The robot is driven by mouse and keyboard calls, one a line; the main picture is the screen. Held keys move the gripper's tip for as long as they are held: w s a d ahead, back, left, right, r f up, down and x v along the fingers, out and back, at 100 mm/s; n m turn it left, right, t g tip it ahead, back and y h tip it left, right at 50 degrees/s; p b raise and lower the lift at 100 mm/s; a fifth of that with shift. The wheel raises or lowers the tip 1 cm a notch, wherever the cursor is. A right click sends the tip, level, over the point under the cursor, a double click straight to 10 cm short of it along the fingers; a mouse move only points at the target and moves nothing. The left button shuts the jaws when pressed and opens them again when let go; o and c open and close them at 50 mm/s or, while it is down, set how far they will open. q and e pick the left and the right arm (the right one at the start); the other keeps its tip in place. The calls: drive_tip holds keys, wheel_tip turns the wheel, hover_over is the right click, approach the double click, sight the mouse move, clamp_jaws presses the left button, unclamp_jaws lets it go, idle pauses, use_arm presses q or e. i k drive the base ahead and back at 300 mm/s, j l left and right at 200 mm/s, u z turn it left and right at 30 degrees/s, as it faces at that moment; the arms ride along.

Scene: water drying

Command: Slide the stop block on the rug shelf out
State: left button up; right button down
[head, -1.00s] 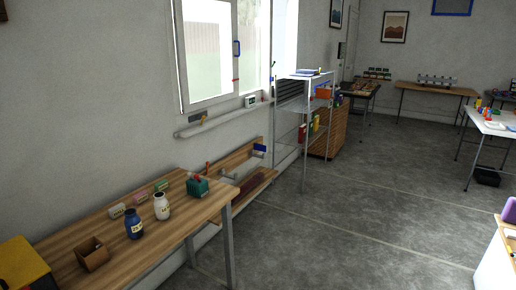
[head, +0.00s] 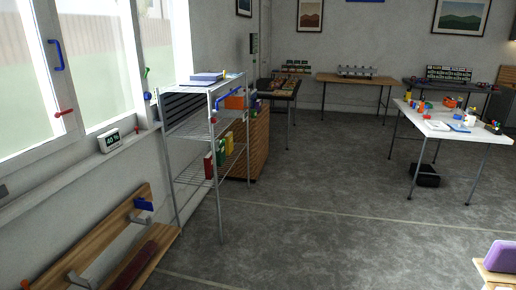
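A low wooden shelf (head: 112,235) stands under the window at the lower left. A dark red rolled or folded thing, seemingly a rug (head: 136,266), lies on its lower board. A blue block (head: 143,204) sits near the far end of the upper board, with a grey piece (head: 140,218) just below it. Another grey piece (head: 80,280) shows at the near end, cut by the frame's bottom. I cannot tell for certain which of these is the stop block. Neither of my grippers is in view.
A wire rack (head: 218,170) with binders stands just past the low shelf, beside a wooden cabinet (head: 248,148). A white table (head: 455,128) stands at the right, and a purple thing (head: 501,256) at the lower right. The grey floor (head: 330,225) between is open.

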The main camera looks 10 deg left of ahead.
sight(140, 204)
drive_tip(key=i+u, duration=0.25)
drive_tip(key=i, duration=0.25)
drive_tip(key=i+l+u, duration=0.1)
drive_tip(key=i+u, duration=0.2)
drive_tip(key=i, duration=0.25)
drive_tip(key=i+l+u, duration=0.25)
drive_tip(key=i, duration=0.25)
drive_tip(key=i+j+u, duration=0.2)
drive_tip(key=i+u, duration=1.2)
drive_tip(key=i, duration=0.2)
